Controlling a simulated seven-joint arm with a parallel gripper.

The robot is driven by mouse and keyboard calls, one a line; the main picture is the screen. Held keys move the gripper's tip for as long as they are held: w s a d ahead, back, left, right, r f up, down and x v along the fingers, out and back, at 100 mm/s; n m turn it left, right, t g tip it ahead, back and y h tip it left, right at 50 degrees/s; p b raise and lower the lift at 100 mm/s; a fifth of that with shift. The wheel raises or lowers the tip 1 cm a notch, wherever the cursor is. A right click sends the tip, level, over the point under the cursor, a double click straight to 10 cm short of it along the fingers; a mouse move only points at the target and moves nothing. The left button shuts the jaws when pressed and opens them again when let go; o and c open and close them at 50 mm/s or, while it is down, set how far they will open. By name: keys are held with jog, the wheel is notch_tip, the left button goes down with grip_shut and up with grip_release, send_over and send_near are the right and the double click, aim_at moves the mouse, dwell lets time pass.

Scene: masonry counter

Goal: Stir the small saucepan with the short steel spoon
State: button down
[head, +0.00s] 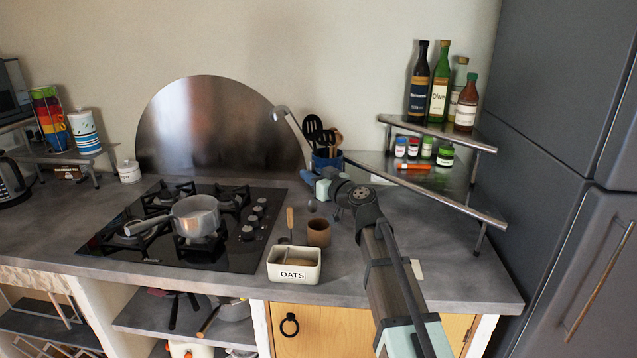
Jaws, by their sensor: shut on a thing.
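The small saucepan (196,216) is grey metal and sits on a burner of the black hob, its handle pointing to the lower left. My gripper (312,178) is well to the right of the pan, in front of the blue utensil crock. It appears shut on the short steel spoon, whose small dark bowl (312,206) shows just below the gripper, above the brown cup (318,233). The spoon's handle is mostly hidden by the gripper. I cannot tell whether the bowl is clear of the cup.
A long steel utensil (292,128) slants up left beside the blue crock (322,161), its lower end near my gripper. The OATS container (294,266) and a wooden-handled tool (290,220) stand between hob and cup. A metal corner shelf (440,185) is at right.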

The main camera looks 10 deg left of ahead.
jog(key=s+a+r, duration=0.1)
jog(key=a+r, duration=0.2)
jog(key=a, duration=0.9)
jog(key=s+a+r, duration=0.2)
jog(key=a, duration=0.9)
jog(key=s+a+r, duration=0.1)
jog(key=a+r, duration=0.2)
jog(key=a, duration=0.9)
notch_tip(320, 180, down, 12)
jog(key=shift+s+d+t+y, duration=0.2)
jog(key=shift+t+y, duration=0.1)
jog(key=shift+f, duration=0.15)
jog(key=shift+d, duration=0.1)
